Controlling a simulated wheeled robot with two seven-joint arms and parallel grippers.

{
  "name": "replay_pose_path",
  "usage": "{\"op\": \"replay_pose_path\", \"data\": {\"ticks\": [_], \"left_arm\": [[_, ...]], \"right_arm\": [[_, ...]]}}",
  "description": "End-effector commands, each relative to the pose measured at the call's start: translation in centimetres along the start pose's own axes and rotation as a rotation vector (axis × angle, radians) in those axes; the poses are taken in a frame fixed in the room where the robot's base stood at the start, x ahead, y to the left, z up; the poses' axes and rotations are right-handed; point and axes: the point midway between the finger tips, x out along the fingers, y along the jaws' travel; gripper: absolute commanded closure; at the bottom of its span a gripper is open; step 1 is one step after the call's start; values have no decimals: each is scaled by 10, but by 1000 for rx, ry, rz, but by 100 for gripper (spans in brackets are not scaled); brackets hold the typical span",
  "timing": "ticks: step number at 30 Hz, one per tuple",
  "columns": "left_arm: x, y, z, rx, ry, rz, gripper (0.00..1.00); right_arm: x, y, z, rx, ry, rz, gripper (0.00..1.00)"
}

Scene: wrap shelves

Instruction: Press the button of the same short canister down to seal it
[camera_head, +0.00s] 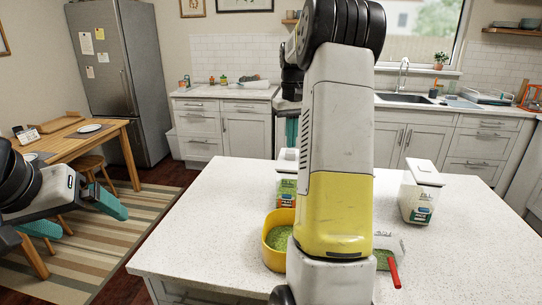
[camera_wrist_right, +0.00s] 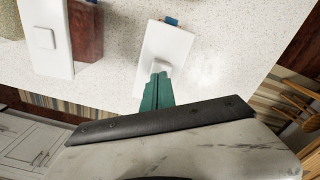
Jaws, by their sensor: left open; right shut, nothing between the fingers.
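A canister with a white lid (camera_wrist_right: 165,45) lies under my right gripper (camera_wrist_right: 158,88) in the right wrist view. The gripper's teal fingers are shut and empty, with their tips at the lid's raised button (camera_wrist_right: 161,68). They partly hide it, and I cannot tell whether they touch it. In the head view a canister with a green label (camera_head: 287,190) stands on the counter, partly hidden by my right arm. The teal fingers of the right gripper (camera_head: 291,131) show just above it. My left gripper (camera_head: 78,216) is open and empty, left of the counter.
A yellow bowl (camera_head: 268,250) with green contents stands in front of the labelled canister. Another white-lidded canister (camera_head: 421,195) stands at the right. A clear container with green contents (camera_head: 385,258) and a red scoop (camera_head: 394,273) sit near my arm. The counter's left part is clear.

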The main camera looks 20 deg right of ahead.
Motion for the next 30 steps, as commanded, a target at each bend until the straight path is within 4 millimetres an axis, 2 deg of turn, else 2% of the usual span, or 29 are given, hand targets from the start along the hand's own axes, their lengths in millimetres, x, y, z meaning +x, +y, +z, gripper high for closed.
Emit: {"op": "replay_pose_path", "data": {"ticks": [30], "left_arm": [[0, 0, 0, 0, 0, 0, 4]], "right_arm": [[32, 0, 1, 1, -3, -1, 100]]}}
